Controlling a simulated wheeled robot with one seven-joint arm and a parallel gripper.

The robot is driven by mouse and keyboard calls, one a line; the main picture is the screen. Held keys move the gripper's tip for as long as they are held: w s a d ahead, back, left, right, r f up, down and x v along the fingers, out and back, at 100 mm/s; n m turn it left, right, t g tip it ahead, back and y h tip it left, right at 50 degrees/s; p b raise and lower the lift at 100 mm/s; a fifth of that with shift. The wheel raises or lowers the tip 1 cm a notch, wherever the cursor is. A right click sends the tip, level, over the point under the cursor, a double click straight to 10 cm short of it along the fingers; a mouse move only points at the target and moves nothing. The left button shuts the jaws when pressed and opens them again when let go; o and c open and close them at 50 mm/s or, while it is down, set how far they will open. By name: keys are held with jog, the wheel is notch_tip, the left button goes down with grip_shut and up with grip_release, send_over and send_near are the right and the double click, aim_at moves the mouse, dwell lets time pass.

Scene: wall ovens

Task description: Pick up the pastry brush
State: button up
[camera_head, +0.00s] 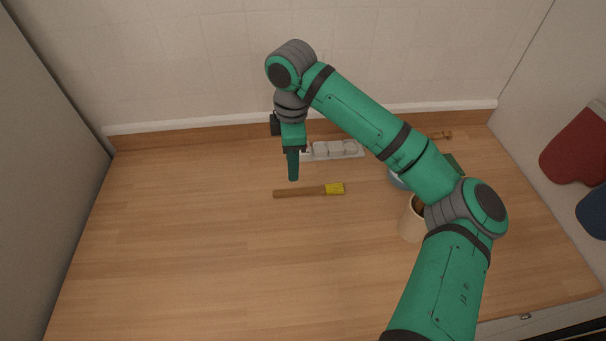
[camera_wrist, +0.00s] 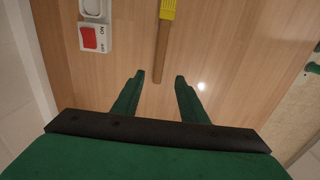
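The pastry brush (camera_head: 309,191) lies flat on the wooden counter in the head view, its brown handle to the left and its yellow bristles to the right. In the wrist view the brush (camera_wrist: 163,45) runs lengthwise, its yellow end at the top and its handle end near the gap between my fingertips. My gripper (camera_head: 293,179) points down near the handle in the head view. In the wrist view my gripper (camera_wrist: 160,77) has its two green fingers apart with nothing between them. I cannot tell its exact height above the counter.
A white power strip (camera_head: 334,150) with a red switch (camera_wrist: 88,38) lies behind the brush. A cream cup (camera_head: 411,222) stands to the right, partly behind my arm. A bowl (camera_head: 397,181) is mostly hidden by my arm. The counter's left and front (camera_head: 190,260) are clear.

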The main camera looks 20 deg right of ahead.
send_over(295, 191)
jog(key=f, duration=0.4)
jog(key=shift+w+d+f, duration=0.15)
jog(key=shift+w+d, duration=0.1)
jog(key=shift+s+a+f, duration=0.1)
jog(key=shift+f, duration=1.45)
jog(key=shift+s+a+f, duration=0.1)
jog(key=shift+f, duration=1.45)
grip_shut()
